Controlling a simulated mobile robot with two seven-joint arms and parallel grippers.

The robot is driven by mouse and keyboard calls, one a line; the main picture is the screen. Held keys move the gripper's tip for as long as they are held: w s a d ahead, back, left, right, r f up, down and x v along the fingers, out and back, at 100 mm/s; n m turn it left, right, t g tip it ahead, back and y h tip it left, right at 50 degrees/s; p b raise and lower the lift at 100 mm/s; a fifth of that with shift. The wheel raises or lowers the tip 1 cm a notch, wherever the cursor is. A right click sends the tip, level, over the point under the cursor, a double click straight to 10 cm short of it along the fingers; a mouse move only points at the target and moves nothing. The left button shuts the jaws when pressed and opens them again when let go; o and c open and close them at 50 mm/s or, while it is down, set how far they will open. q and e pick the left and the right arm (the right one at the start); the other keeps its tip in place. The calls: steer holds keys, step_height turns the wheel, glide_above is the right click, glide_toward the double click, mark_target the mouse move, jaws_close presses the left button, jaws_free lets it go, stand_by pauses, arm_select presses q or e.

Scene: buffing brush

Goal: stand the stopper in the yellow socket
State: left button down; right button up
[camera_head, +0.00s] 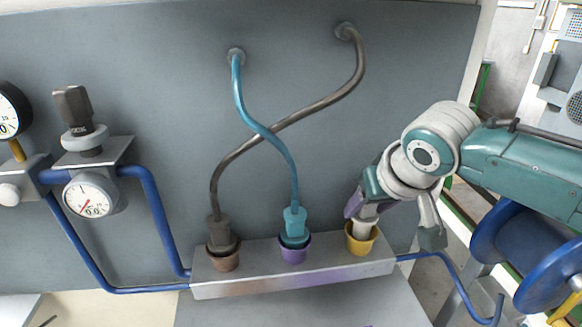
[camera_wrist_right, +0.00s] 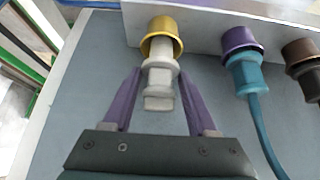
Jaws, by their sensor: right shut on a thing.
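The yellow socket (camera_head: 361,244) is the right-hand cup on a grey metal block. The off-white stopper (camera_head: 362,227) stands about upright, with its lower end inside the mouth of the yellow cup. My right gripper (camera_head: 363,208) is above the socket, shut on the stopper. In the right wrist view, the purple fingers (camera_wrist_right: 160,82) lie on either side of the stopper (camera_wrist_right: 158,80), whose end is inside the yellow socket (camera_wrist_right: 163,35). How deep it sits is hidden by the rim. My left gripper is not in view.
The metal block (camera_head: 300,277) also holds a purple socket (camera_head: 294,254) with a teal plug (camera_head: 294,222) and a brown socket (camera_head: 224,260) with a brown plug (camera_head: 219,232). Their hoses cross on the grey panel (camera_head: 160,40). A blue pipe (camera_head: 440,258) leaves the block's right end.

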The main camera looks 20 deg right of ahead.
stand_by(0.4)
steer(key=shift+f, duration=0.2)
steer(key=shift+f+b, duration=0.5)
steer(key=shift+f, duration=0.1)
steer(key=o, duration=1.5)
steer(key=shift+c, duration=0.2)
